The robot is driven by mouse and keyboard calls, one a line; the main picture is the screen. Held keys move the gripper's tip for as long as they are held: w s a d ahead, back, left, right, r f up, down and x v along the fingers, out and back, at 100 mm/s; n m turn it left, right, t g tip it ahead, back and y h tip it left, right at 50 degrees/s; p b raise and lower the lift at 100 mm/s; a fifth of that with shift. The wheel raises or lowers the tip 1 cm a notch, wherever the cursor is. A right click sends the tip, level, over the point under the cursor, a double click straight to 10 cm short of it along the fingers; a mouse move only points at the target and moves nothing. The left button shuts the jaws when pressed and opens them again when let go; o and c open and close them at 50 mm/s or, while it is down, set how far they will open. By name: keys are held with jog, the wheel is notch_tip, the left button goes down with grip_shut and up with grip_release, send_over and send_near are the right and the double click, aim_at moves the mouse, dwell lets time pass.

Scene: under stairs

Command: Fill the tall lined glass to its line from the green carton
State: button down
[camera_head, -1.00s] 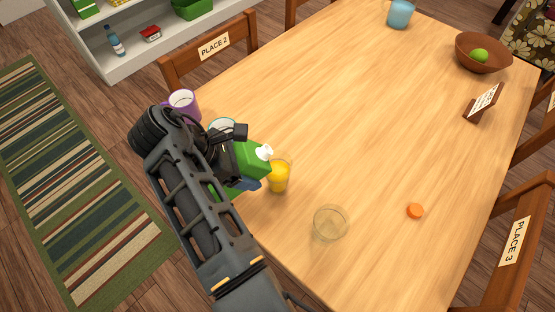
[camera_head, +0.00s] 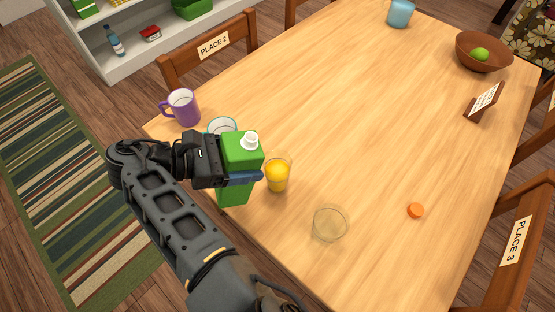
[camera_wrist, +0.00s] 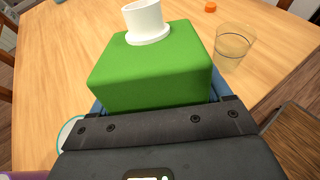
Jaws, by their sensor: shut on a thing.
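The green carton (camera_head: 236,192) is upright, with its white spout (camera_head: 250,141) on top. My gripper (camera_head: 246,178) is shut around the carton; its blue finger shows across the side. The carton's green top (camera_wrist: 155,68) fills the middle of the wrist view. A glass with orange-yellow liquid (camera_head: 277,174) stands on the table just right of the carton. The liquid reaches well up the glass; I cannot make out a line on it. This glass is hidden in the wrist view. Whether the carton's base touches the table is unclear.
A clear, empty-looking glass (camera_head: 330,224) stands nearer the front edge, with an orange cap (camera_head: 415,211) to its right. The table's middle (camera_head: 350,110) is clear.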

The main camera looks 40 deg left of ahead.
aim_at(223, 152)
jog(key=r+t+h, duration=0.1)
jog(key=s+a+r+t+p, duration=0.1)
jog(key=shift+t+h, duration=0.4)
jog(key=shift+s+r, duration=0.15)
jog(key=shift+r, duration=0.85)
jog(key=shift+d, duration=0.1)
